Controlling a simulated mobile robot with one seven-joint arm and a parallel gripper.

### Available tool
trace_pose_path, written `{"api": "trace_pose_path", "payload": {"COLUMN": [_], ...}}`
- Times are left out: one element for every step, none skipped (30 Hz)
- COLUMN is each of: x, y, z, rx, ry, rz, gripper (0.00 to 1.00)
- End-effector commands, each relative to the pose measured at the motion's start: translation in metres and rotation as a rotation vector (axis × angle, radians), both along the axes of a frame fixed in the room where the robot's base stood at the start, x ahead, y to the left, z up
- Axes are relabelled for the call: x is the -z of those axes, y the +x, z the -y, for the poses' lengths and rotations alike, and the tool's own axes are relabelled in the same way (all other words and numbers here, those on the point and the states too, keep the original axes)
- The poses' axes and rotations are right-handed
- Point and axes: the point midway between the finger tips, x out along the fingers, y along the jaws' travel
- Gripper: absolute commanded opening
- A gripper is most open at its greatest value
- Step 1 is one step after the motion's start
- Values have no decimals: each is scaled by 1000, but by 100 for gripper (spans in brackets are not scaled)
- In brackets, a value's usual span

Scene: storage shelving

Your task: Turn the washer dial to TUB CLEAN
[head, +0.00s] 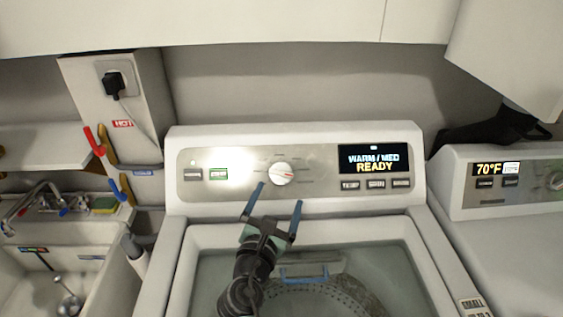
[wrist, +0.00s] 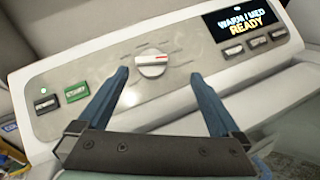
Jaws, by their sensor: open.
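The washer dial (head: 281,173) is a round white knob on the washer's grey control panel (head: 237,185), with a red mark on its face. It also shows in the wrist view (wrist: 151,63), where a pale raised grip bar crosses its face. The labels around it are too small to read. My gripper (head: 281,194) is open, with two blue fingers pointing up at the panel, just below the dial. In the wrist view the fingertips (wrist: 160,73) lie to either side of the dial's lower part, and nothing is between them. I cannot tell whether either finger touches the panel.
The washer display (head: 375,158) reads "WARM / MED READY", with several buttons below it. More buttons (head: 206,174) sit left of the dial. A second machine (head: 512,190) stands right, a sink (head: 50,270) left. White cabinets (head: 190,22) hang above.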

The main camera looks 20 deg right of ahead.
Motion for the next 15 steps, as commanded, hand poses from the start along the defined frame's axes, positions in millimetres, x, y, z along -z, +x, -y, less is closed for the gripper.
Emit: {"api": "trace_pose_path", "payload": {"x": [-1, -1, 0, -1, -1, -1, -1, -1, 0, 0, 0, -1, 0, -1, 0], "y": [-11, -16, -21, -24, -26, -28, -29, -29, -28, -26, -24, -20, -17, -12, -7], "z": [-4, -6, -9, -11, -13, -14, -15, -16, -16, -15, -14, -12, -11, -9, -7], "rx": [-33, -50, -70, -82, -93, -102, -108, -111, -114, -115, -115, -114, -114, -113, -112], "ry": [-45, -71, -97, -115, -129, -145, -152, -156, -160, -162, -162, -162, -161, -162, -162], "rz": [-10, -14, -17, -18, -19, -21, -22, -22, -21, -21, -21, -20, -21, -20, -20], "gripper": [100, 100, 100, 100, 100, 100, 100, 100, 100, 100, 100, 100, 100, 100, 100]}}
